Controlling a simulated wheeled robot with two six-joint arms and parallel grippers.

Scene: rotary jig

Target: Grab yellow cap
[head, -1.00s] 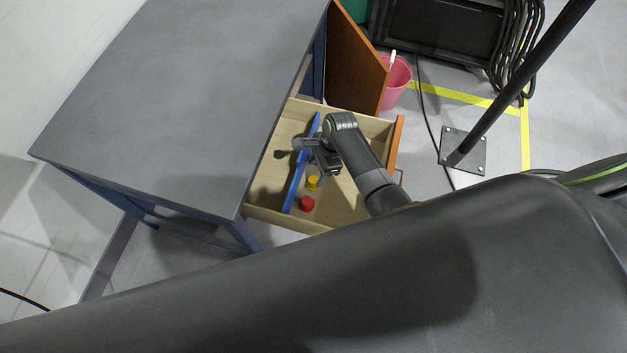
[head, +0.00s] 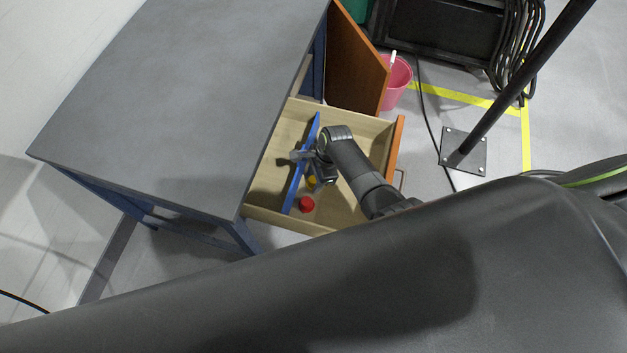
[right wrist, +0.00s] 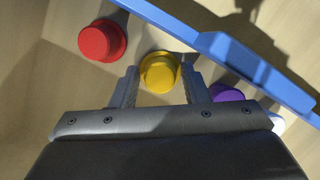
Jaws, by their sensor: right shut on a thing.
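The yellow cap (head: 311,181) stands in the open wooden drawer, on the right side of a blue divider (head: 297,184), partly hidden by my right gripper. In the right wrist view the yellow cap (right wrist: 159,71) sits between the two fingers of my right gripper (right wrist: 160,80), which is shut on it. The cap is still down at the drawer floor. My left gripper is not in view.
A red cap (head: 306,204) stands close to the yellow one. In the right wrist view a purple cap (right wrist: 227,93) and a white thing (right wrist: 278,122) are on the other side. The drawer (head: 353,118) is beside a grey-topped table (head: 190,90). A pink bin (head: 397,85) stands behind.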

